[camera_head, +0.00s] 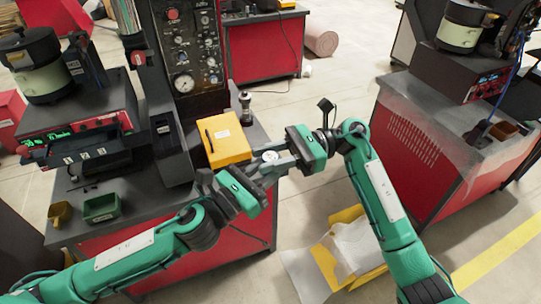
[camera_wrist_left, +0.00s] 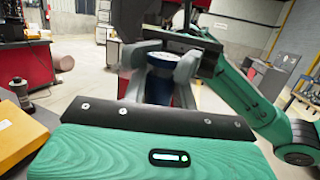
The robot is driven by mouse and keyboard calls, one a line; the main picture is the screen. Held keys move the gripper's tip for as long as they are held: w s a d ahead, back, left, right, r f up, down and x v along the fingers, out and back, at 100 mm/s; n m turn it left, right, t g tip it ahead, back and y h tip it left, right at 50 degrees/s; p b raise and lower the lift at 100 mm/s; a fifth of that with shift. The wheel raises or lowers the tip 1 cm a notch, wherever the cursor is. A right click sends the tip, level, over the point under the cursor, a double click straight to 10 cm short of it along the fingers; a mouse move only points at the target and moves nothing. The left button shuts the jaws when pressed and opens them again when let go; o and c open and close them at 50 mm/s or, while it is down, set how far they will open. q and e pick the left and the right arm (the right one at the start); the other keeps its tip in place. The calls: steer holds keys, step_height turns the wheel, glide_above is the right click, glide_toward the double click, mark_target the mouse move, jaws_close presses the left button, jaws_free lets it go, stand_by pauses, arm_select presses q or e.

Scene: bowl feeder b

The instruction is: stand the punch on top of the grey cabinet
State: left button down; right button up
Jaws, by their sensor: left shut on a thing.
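My left gripper (camera_head: 262,172) is shut on a short dark blue cylinder with a pale round top (camera_head: 269,156). The cylinder also shows between the fingers in the left wrist view (camera_wrist_left: 160,85). It is held roughly upright, off the bench edge, and I cannot tell for sure that it is the punch. My right gripper (camera_head: 281,161) meets it from the right, its fingers close to the same cylinder; whether they grip it is hidden. No plainly grey cabinet stands out; a red cabinet with a grey top (camera_head: 225,240) is beside the left arm.
A yellow box with a black pen-like thing (camera_head: 226,140) lies on the bench. A dark upright cylinder (camera_head: 245,107) stands behind it. A green bin (camera_head: 101,207) is at the front left. Another red cabinet (camera_head: 415,145) stands right. Yellow and white sheets (camera_head: 345,250) lie on the floor.

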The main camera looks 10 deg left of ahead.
steer(key=c, duration=0.4)
arm_select(q)
steer(key=c, duration=1.5)
jaws_free()
arm_select(e)
jaws_close()
arm_select(q)
steer(key=o, duration=0.5)
